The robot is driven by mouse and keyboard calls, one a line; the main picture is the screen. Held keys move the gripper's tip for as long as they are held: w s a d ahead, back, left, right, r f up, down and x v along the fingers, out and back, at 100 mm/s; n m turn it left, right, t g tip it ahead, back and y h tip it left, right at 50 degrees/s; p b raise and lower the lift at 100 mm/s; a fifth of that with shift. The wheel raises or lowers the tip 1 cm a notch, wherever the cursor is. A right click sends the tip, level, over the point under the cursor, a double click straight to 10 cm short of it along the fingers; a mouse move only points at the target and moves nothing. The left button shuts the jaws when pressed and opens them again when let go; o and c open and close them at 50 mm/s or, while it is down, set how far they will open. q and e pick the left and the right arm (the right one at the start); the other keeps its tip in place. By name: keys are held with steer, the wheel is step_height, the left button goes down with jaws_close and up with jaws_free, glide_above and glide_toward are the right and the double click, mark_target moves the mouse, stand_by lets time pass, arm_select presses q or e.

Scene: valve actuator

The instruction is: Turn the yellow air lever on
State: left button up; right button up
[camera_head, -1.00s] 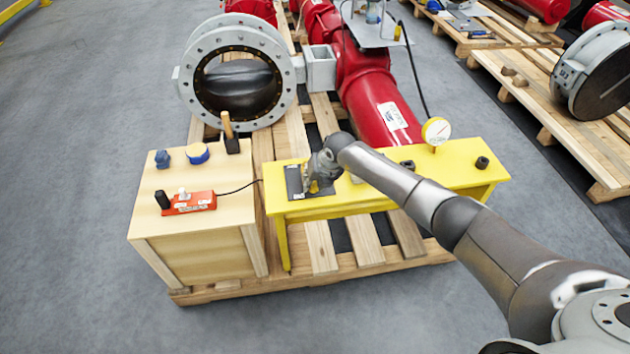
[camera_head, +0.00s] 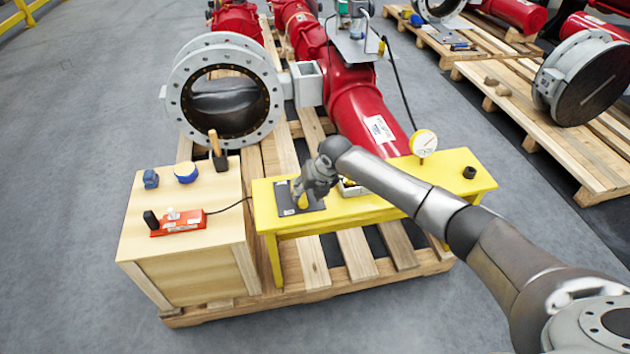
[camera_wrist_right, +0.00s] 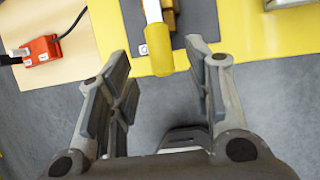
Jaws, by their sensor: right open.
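The yellow air lever (camera_wrist_right: 158,48) is a rounded yellow handle in the right wrist view. It points toward my right gripper (camera_wrist_right: 157,62), whose fingers are open on either side of its end, with gaps on both sides. In the head view my right gripper (camera_head: 303,200) is over the dark plate (camera_head: 284,198) on the yellow bench (camera_head: 400,203), and a bit of the lever (camera_head: 303,202) shows by the fingers. The lever's mount is partly cut off in the wrist view. My left gripper is not in view.
A wooden box (camera_head: 200,275) to the left carries a red device (camera_head: 180,222) with a cable, a blue-topped roll and a hammer. A dial gauge (camera_head: 423,143) stands on the bench. A red valve actuator (camera_head: 360,110) and large flange (camera_head: 180,95) stand behind.

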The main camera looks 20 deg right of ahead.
steer(key=v, duration=0.7)
stand_by(0.4)
steer(key=s+a+f+m+t+y+p, duration=0.1)
steer(key=s+a+f+m+y, duration=0.25)
steer(key=a+f+y, duration=0.2)
steer(key=s+a+f+m+t+y, duration=0.1)
steer(key=s+a+f+m+y, duration=0.1)
steer(key=a+f+m+y, duration=0.3)
steer(key=s+d+f+m+t+h+p, duration=0.1)
steer(key=s+d+f+m+h, duration=0.45)
steer(key=s+f+m, duration=0.55)
steer(key=s+d+f+m+t+h+p, duration=0.1)
steer(key=s+d+f+m+h, duration=0.6)
steer(key=f, duration=0.7)
steer(key=s+f+m+g, duration=0.1)
steer(key=s+f+g, duration=0.1)
steer(key=s, duration=0.8)
steer(key=s+f+m+g, duration=0.2)
steer(key=s+f+g, duration=0.1)
steer(key=s, duration=0.8)
steer(key=s+f+m+g, duration=0.2)
steer(key=s+f, duration=0.3)
steer(key=s, duration=0.5)
steer(key=shift+s+d+g, duration=0.25)
steer(key=shift+s+g, duration=0.1)
steer(key=shift+g, duration=0.05)
